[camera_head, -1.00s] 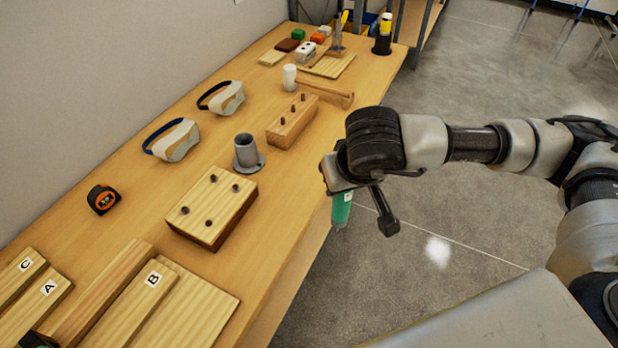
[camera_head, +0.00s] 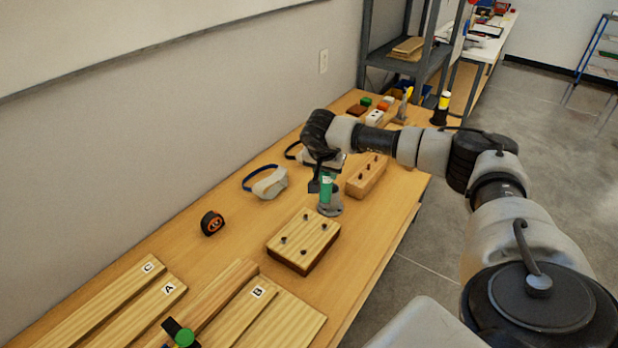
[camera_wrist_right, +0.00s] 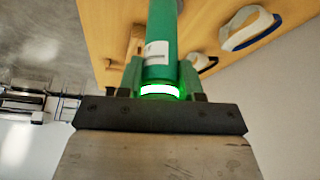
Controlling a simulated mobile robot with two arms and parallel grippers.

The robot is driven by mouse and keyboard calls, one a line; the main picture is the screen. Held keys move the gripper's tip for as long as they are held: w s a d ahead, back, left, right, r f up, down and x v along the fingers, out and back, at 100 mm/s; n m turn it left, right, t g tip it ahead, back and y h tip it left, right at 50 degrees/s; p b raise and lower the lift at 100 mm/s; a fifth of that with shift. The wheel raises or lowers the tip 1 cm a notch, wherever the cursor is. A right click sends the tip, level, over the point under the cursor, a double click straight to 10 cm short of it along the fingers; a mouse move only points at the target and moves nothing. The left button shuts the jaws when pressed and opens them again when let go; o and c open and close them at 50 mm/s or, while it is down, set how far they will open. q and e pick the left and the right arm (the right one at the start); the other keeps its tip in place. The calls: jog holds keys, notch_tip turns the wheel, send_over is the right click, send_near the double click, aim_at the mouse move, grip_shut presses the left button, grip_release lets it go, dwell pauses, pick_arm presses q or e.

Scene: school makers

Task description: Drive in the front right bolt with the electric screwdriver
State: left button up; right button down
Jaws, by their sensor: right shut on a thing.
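My right gripper (camera_head: 322,176) is shut on the green electric screwdriver (camera_head: 326,191), which hangs upright over the table. In the right wrist view the screwdriver's green body (camera_wrist_right: 162,45) sits between the fingers, with a glowing green ring near them. In the head view the screwdriver overlaps the grey round holder (camera_head: 334,206) and hides part of it; I cannot tell whether they touch. Its tip is not clear. The wooden block (camera_head: 292,256) lies nearer, with several dark bolts standing up from its top, one of them at the right (camera_head: 324,227). My left gripper is not in view.
Goggles (camera_head: 266,183) and a tape measure (camera_head: 212,223) lie to the left. A second block with pegs (camera_head: 366,176) stands beyond the holder. Boards (camera_head: 290,320) and a black and green object (camera_head: 181,335) are at the near end. The wall runs along the left.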

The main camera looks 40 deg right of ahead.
aim_at(327, 181)
jog(key=shift+b+x, duration=0.6)
jog(key=shift+x, duration=0.35)
jog(key=shift+s+f+b, duration=0.2)
jog(key=shift+f+b, duration=0.3)
jog(key=shift+f, duration=0.2)
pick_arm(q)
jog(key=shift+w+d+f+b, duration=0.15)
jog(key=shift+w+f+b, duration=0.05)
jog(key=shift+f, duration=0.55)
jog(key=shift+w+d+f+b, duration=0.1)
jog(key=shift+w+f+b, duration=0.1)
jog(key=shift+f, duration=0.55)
pick_arm(e)
jog(key=shift+a+f, duration=0.1)
jog(key=shift+f, duration=0.5)
